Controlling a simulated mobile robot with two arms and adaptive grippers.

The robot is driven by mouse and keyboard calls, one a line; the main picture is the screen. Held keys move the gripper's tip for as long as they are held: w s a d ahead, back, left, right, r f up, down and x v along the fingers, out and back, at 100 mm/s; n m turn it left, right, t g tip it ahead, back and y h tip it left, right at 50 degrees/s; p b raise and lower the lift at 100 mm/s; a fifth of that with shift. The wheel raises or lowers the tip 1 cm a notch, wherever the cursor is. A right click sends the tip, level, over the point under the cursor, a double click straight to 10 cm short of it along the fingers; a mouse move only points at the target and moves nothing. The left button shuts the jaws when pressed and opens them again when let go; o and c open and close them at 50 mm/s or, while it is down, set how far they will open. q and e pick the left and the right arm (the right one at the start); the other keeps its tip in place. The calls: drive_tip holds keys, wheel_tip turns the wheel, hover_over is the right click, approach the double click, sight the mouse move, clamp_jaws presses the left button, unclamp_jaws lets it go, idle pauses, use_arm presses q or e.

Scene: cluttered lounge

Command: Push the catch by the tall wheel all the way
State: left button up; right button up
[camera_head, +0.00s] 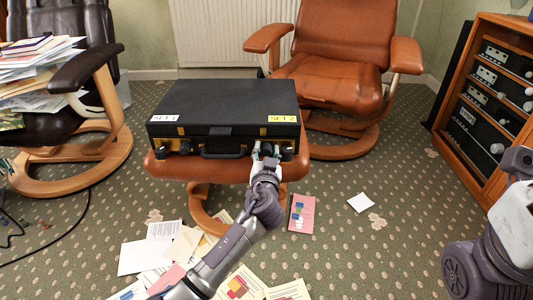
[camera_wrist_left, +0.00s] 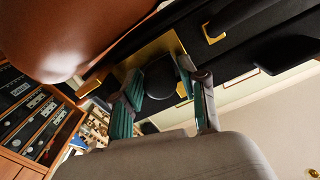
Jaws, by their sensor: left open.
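A black case (camera_head: 225,112) lies shut on a brown leather footstool (camera_head: 222,170), with brass fittings and dark wheels along its front face. My left gripper (camera_head: 265,149) is at the right part of this face, below the SET 2 label. In the left wrist view my open left gripper (camera_wrist_left: 168,82) has its fingers on either side of a round black wheel (camera_wrist_left: 160,78) on a brass plate (camera_wrist_left: 143,57). Whether they touch it I cannot tell. A brass catch-like piece (camera_wrist_left: 213,34) sits farther along the face. The fingers partly hide the right fittings in the head view. My right gripper is out of view.
A brown armchair (camera_head: 340,45) stands behind the footstool and a dark chair (camera_head: 80,75) with papers at left. A wooden equipment rack (camera_head: 490,95) is at right. Papers and a pink booklet (camera_head: 301,213) lie on the carpet. Part of my right arm shows at lower right.

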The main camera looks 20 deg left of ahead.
use_arm(q)
drive_tip(key=shift+c, duration=0.2)
clamp_jaws()
drive_tip(key=shift+s+a, duration=0.15)
drive_tip(key=shift+a, duration=0.35)
drive_tip(key=shift+s+a, duration=0.15)
drive_tip(key=shift+a, duration=0.35)
drive_tip(key=shift+o, duration=0.2)
unclamp_jaws()
drive_tip(key=v, duration=1.2)
